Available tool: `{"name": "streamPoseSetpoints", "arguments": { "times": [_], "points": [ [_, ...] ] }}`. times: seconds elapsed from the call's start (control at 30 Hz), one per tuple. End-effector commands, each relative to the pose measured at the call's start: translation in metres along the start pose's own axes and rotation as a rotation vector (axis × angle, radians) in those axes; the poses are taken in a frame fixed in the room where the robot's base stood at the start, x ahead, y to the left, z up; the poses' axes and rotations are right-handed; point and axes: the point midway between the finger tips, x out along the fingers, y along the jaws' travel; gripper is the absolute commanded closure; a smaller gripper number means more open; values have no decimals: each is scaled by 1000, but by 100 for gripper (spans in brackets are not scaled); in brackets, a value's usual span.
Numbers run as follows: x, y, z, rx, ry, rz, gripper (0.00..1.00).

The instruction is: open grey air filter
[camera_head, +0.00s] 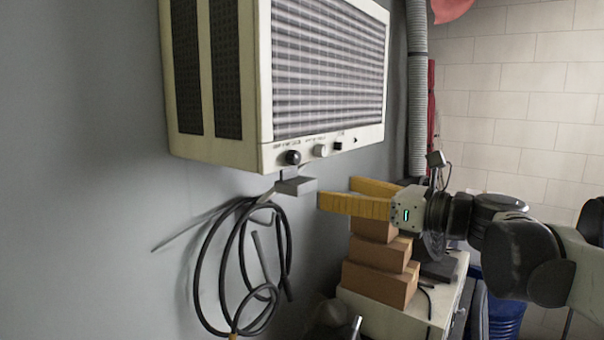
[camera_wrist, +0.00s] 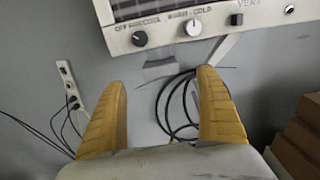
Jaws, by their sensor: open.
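A cream box unit with a grey slatted front (camera_head: 328,68) hangs on the wall in the head view; I take this as the grey air filter. Its lower strip with knobs shows at the top of the wrist view (camera_wrist: 190,28). A small grey bracket-like piece (camera_head: 296,185) hangs under its lower edge, and it also shows in the wrist view (camera_wrist: 160,68). My gripper (camera_head: 335,192) has yellow fingers, open and empty, below the unit and right of the grey piece, apart from it in the head view. In the wrist view, the grey piece appears between the fingertips (camera_wrist: 162,80).
Black cable coils (camera_head: 240,265) hang on the wall below the unit. Stacked cardboard boxes (camera_head: 380,285) stand on a white cabinet under my gripper. A ribbed grey duct (camera_head: 417,90) runs up at the right of the unit. A wall socket (camera_wrist: 70,85) is at left.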

Motion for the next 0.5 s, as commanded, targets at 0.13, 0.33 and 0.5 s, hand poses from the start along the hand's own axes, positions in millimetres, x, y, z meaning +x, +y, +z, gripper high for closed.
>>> {"name": "streamPoseSetpoints", "arguments": {
  "times": [0.13,0.33,0.5],
  "points": [
    [31,2,1,-2,1,5,15],
    [68,1,1,-3,2,3,15],
    [86,1,0,-4,2,1,15]
  ]
}}
